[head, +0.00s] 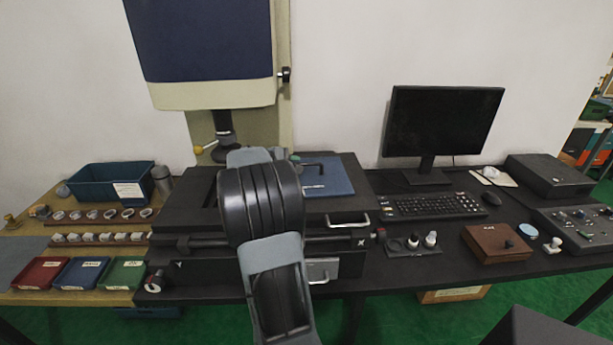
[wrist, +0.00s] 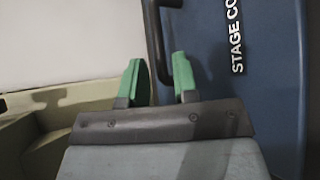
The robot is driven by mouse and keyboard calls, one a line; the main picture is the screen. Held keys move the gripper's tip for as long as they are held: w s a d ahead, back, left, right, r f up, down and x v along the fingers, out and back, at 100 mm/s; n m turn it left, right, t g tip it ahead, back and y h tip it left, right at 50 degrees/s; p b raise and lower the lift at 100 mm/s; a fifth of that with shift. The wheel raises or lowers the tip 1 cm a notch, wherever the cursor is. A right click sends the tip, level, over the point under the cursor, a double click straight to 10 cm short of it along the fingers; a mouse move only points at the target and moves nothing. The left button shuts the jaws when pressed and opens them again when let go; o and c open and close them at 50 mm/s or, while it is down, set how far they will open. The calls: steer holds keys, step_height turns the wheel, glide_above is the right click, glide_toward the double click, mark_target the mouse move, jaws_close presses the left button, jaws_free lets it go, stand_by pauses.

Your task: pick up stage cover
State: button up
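The stage cover (head: 332,180) is a flat blue plate lying on the black measuring stage, right of my arm in the head view. In the wrist view the cover (wrist: 270,110) fills the right side, with part of its white "STAGE CO" lettering showing. Its dark bar handle (wrist: 155,35) runs down to the gap between my fingertips. My gripper (wrist: 160,82) has green finger pads standing apart, one on each side of the handle's near end. A space shows between the left pad and the handle.
The machine's column and blue head (head: 200,40) rise behind the stage. A monitor (head: 443,125) and keyboard (head: 435,205) stand to the right. A blue bin (head: 95,180), ring racks and coloured trays (head: 82,272) stand to the left.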

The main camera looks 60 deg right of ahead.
mark_target(303, 164)
steer(key=shift+p+x, duration=0.4)
steer(key=shift+x, duration=2.25)
steer(key=shift+w+d, duration=0.1)
steer(key=shift+w, duration=0.1)
steer(key=shift+c, duration=0.2)
jaws_close()
steer(key=shift+r, duration=0.15)
